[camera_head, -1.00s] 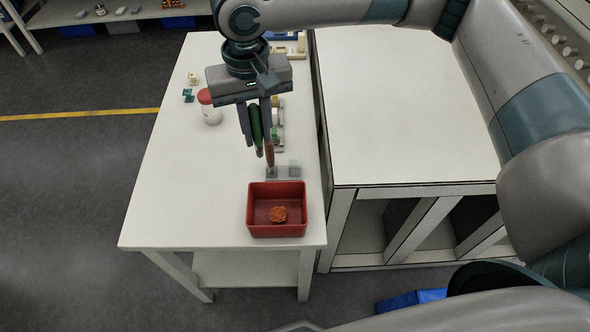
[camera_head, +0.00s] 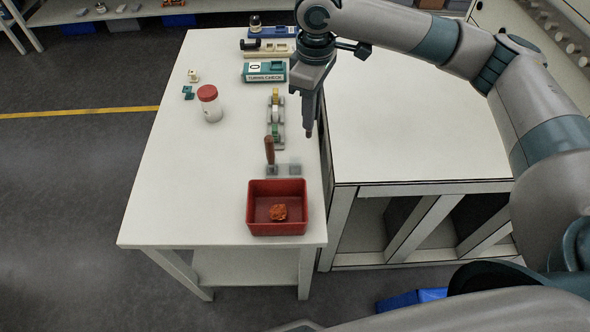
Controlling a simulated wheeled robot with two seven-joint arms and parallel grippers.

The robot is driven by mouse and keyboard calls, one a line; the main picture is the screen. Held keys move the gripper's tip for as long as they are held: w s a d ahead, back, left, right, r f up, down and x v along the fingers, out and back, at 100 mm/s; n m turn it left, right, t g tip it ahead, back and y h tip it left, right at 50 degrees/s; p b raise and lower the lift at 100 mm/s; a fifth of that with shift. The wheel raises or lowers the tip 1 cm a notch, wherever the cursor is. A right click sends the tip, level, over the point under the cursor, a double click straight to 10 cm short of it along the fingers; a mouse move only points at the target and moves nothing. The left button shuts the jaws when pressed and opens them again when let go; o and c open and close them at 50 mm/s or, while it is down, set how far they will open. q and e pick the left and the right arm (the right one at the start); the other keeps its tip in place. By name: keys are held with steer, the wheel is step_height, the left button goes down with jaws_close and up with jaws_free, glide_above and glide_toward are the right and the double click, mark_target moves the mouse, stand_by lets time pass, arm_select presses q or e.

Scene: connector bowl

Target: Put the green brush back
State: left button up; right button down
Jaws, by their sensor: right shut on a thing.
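My right gripper (camera_head: 309,128) is above the table's right edge, seen nearly edge-on and shut. The green brush shows between its fingers in the earlier frame; now the fingers mostly hide it, and only a small tip shows below them. A brush with a brown handle (camera_head: 269,150) stands upright on a small grey holder (camera_head: 280,171). An empty-looking grey spot (camera_head: 295,169) is on the holder's right side. My left gripper is out of view.
A red bin (camera_head: 262,228) with an orange lump (camera_head: 278,212) stands in front of the holder. A red-capped white jar (camera_head: 210,107), small teal pieces (camera_head: 188,92), a teal box (camera_head: 264,72) and a row of small spools (camera_head: 275,118) are on the table. The table's left half is largely clear.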

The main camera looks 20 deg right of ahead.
steer(key=d+f+n, duration=0.2)
steer(key=d+n, duration=0.2)
steer(key=d, duration=0.4)
steer(key=shift+w+d+f, duration=0.25)
steer(key=shift+f, duration=0.15)
steer(key=shift+a, duration=0.1)
steer(key=a+f+p, duration=0.3)
steer(key=a+f, duration=0.4)
steer(key=a, duration=0.4)
steer(key=shift+w+a, duration=0.25)
steer(key=shift+w, duration=0.1)
steer(key=shift+f, duration=0.1)
step_height(320, 180, down, 3)
steer(key=shift+f+p, duration=0.2)
steer(key=shift+p, duration=0.75)
steer(key=shift+f, duration=0.25)
